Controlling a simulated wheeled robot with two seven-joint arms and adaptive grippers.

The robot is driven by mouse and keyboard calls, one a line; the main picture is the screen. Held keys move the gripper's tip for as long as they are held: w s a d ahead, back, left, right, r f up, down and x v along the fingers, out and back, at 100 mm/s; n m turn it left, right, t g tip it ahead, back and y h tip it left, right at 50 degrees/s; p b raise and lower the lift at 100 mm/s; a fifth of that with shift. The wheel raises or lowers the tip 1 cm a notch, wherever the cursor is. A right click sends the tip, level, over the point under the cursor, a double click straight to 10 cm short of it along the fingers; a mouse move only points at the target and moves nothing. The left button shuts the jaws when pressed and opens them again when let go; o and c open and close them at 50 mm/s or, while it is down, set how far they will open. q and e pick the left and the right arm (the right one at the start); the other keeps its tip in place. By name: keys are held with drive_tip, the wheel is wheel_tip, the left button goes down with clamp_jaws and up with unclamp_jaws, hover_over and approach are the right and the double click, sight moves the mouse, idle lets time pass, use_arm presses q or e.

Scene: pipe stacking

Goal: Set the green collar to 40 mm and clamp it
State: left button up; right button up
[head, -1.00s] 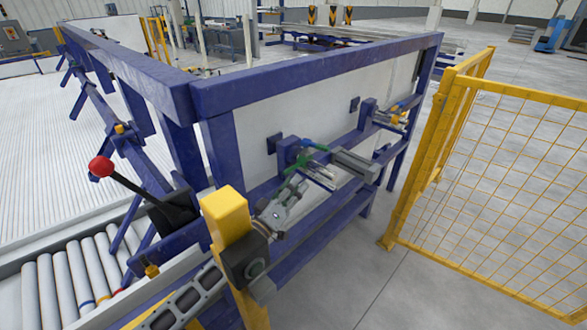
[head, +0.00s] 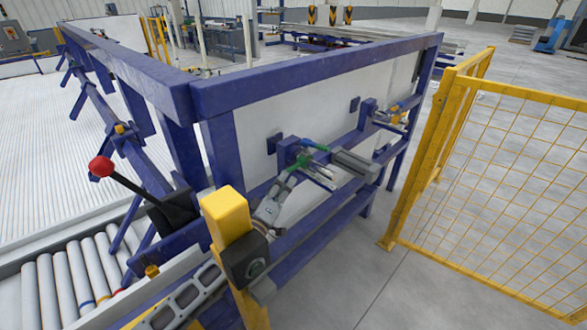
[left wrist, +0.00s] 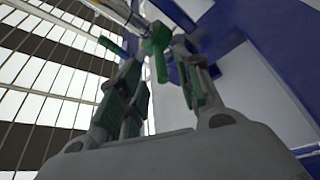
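The green collar (head: 304,160) sits on thin rods beside a blue upright on the blue frame, with a green lever (head: 315,145) pointing right. In the left wrist view the collar (left wrist: 156,38) shows between and just past my fingertips, with a green tab hanging down toward the palm. My left gripper (head: 292,178) is at the collar's near side; in the left wrist view its two fingers (left wrist: 160,62) are apart, one on each side of the tab. I cannot tell whether they touch it. Any scale marks are too small to read. My right gripper is out of view.
A grey block (head: 355,165) sits right of the collar along the rods. A yellow post (head: 225,215) stands close by my left arm. A red-knobbed lever (head: 102,167) is at the left, and a yellow mesh fence (head: 500,160) at the right.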

sight(294, 166)
use_arm(q)
drive_tip(key=shift+x, duration=3.65)
drive_tip(key=shift+c, duration=0.2)
clamp_jaws()
